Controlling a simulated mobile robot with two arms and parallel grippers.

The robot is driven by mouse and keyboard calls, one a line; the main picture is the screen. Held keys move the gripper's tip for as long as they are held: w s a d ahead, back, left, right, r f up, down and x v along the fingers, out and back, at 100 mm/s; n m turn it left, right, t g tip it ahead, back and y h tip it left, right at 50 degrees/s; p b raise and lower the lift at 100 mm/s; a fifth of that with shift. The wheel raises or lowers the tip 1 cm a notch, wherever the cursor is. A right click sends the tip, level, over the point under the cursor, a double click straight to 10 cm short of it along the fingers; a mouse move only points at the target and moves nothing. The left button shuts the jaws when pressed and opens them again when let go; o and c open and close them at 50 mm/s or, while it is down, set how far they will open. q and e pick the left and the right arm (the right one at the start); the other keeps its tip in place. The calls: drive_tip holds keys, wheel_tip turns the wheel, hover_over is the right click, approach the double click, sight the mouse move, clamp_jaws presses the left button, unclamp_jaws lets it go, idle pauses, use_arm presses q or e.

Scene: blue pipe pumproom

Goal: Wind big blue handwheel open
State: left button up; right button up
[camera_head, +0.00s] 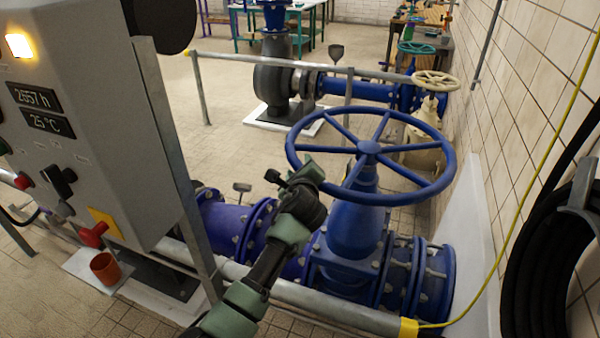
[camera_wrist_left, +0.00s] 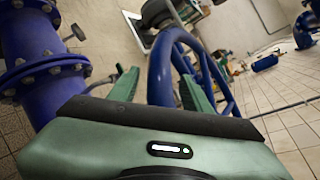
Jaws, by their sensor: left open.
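The big blue handwheel (camera_head: 368,148) sits nearly level on top of a blue valve (camera_head: 355,225) in the middle of the head view. My left gripper (camera_head: 287,180) is at the left side of its rim. In the left wrist view my left gripper (camera_wrist_left: 160,80) is open, with one green finger on each side of the blue handwheel rim (camera_wrist_left: 160,62). The rim passes between the fingers, and I cannot tell whether either finger touches it. My right gripper is not in view.
A grey control cabinet (camera_head: 85,120) stands close on the left. A grey rail with a yellow end (camera_head: 330,304) runs in front of the valve. A black hose coil (camera_head: 545,260) hangs on the right wall. A cream handwheel (camera_head: 436,81) is farther back.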

use_arm(q)
drive_tip(key=v, duration=0.7)
drive_tip(key=shift+s, duration=0.2)
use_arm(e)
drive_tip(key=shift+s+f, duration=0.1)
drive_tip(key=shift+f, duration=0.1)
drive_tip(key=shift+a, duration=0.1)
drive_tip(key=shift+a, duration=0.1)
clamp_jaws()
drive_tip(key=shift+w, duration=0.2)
use_arm(q)
drive_tip(key=shift+a+f, duration=0.1)
